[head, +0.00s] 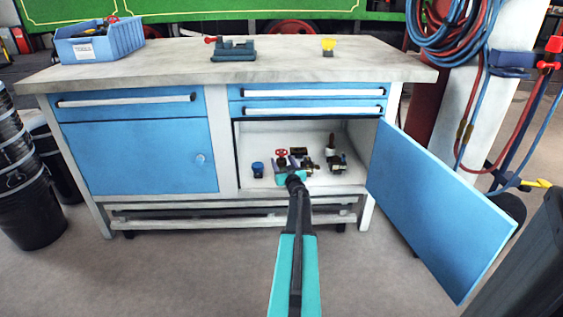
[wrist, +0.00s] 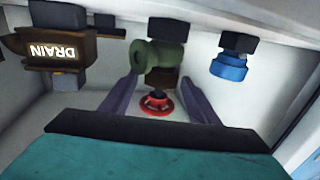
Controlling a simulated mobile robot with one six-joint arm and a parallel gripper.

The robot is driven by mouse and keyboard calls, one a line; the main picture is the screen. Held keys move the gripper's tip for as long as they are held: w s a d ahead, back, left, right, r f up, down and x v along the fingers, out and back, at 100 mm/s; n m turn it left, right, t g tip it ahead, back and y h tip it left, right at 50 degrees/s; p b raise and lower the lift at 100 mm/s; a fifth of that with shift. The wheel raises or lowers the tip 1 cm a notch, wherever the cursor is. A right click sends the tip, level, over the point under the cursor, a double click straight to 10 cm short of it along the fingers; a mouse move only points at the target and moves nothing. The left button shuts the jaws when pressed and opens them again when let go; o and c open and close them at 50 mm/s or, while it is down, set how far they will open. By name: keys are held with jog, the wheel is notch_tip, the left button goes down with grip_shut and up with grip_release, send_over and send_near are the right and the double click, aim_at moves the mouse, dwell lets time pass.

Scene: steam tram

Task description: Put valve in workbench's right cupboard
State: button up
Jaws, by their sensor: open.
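The valve has a red handwheel (head: 281,153) and sits inside the workbench's right cupboard (head: 255,137), whose blue door (head: 440,205) stands open. In the wrist view its red handwheel (wrist: 155,105) shows between my fingers, with a dull green round body (wrist: 158,57) just beyond the fingertips. My gripper (head: 292,171) reaches into the cupboard and is open. Its two fingers (wrist: 159,82) stand apart on either side of the valve. I cannot tell whether they touch it. My gripper partly hides the valve's lower part in the head view.
A blue-capped fitting (head: 258,169) and a brown fitting marked DRAIN (wrist: 68,50) flank the valve. Other dark fittings (head: 337,163) stand at the right. The open door bounds the right side. A blue bin (head: 100,45) and a teal vice (head: 233,50) are on the benchtop.

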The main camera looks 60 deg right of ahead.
jog(key=p+v, duration=0.3)
jog(key=v, duration=0.7)
jog(key=shift+s+a, duration=0.2)
jog(key=shift+a, duration=0.05)
jog(key=shift+w, duration=0.15)
dwell(0.5)
